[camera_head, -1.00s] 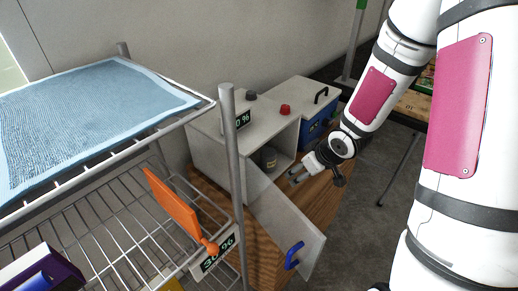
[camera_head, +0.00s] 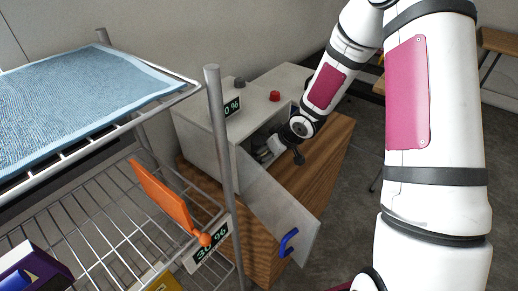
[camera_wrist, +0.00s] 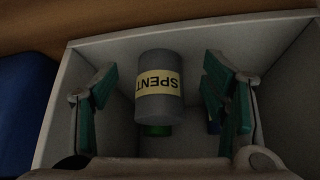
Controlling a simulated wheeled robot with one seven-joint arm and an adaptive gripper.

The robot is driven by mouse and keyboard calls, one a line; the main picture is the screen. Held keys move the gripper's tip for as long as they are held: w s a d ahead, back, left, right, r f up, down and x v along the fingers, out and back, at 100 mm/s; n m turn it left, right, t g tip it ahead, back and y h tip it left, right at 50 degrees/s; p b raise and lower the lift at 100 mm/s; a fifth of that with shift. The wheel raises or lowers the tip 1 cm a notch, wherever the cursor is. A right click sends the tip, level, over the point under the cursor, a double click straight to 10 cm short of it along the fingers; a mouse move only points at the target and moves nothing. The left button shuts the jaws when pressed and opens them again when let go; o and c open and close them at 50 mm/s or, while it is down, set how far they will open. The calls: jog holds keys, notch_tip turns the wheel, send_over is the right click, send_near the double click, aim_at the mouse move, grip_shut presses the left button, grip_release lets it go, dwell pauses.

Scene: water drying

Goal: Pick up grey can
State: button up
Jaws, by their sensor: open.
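The grey can (camera_wrist: 160,112) stands inside the open white box, with a pale label reading "SPENT" that appears upside down in the wrist view. My gripper (camera_wrist: 160,105) is open, with one green-padded finger on each side of the can and a gap to both. In the head view my gripper (camera_head: 268,152) reaches into the front opening of the white box (camera_head: 203,143). There the can is mostly hidden behind my gripper and the box.
A wire rack (camera_head: 212,130) with a blue cloth and an orange paddle (camera_head: 165,197) stands at left. A green object (camera_wrist: 157,130) lies behind the can. The wooden top (camera_head: 325,150) is bare at right.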

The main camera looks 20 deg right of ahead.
aim_at(257, 141)
jog(key=w, duration=0.1)
jog(key=w+a, duration=0.1)
jog(key=w, duration=0.1)
jog(key=shift+w+a+f, duration=0.1)
jog(key=shift+a+f, duration=0.2)
jog(key=shift+w+f, duration=0.15)
jog(key=shift+f, duration=0.1)
jog(key=shift+c, duration=0.2)
jog(key=c, duration=1.2)
jog(key=shift+c, duration=0.2)
jog(key=shift+r, duration=0.25)
